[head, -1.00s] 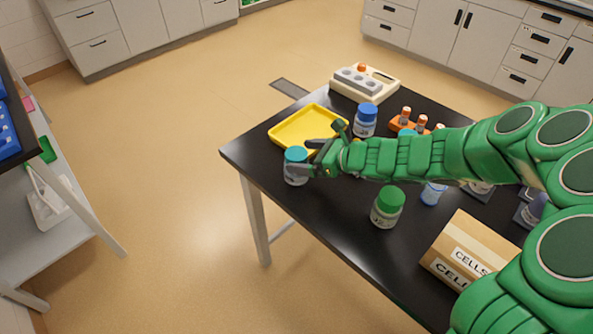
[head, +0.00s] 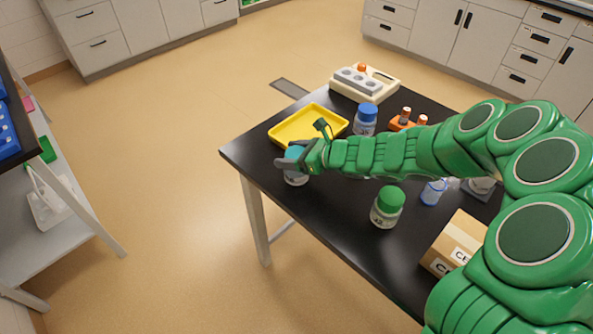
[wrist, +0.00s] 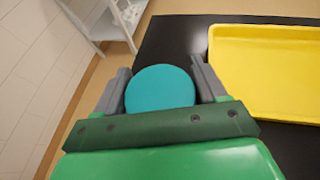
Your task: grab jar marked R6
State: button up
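A jar with a teal lid (head: 294,152) stands near the left corner of the black table. Its label is hidden, so I cannot read any mark on it. My gripper (head: 285,164) is at the jar's top. In the wrist view the teal lid (wrist: 160,88) lies between the two grey fingers of my gripper (wrist: 163,80). The fingers are spread, with a narrow gap at each side of the lid. A jar with a green lid (head: 387,208) and one with a blue lid (head: 365,119) stand apart; I cannot read R6 on either.
A yellow tray (head: 285,131) lies just behind the teal-lidded jar. A cardboard box (head: 452,243) is at the front right. An orange rack with vials (head: 399,123) and a beige device (head: 365,83) are at the back.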

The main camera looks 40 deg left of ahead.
jog(key=c, duration=1)
jog(key=shift+o, duration=0.2)
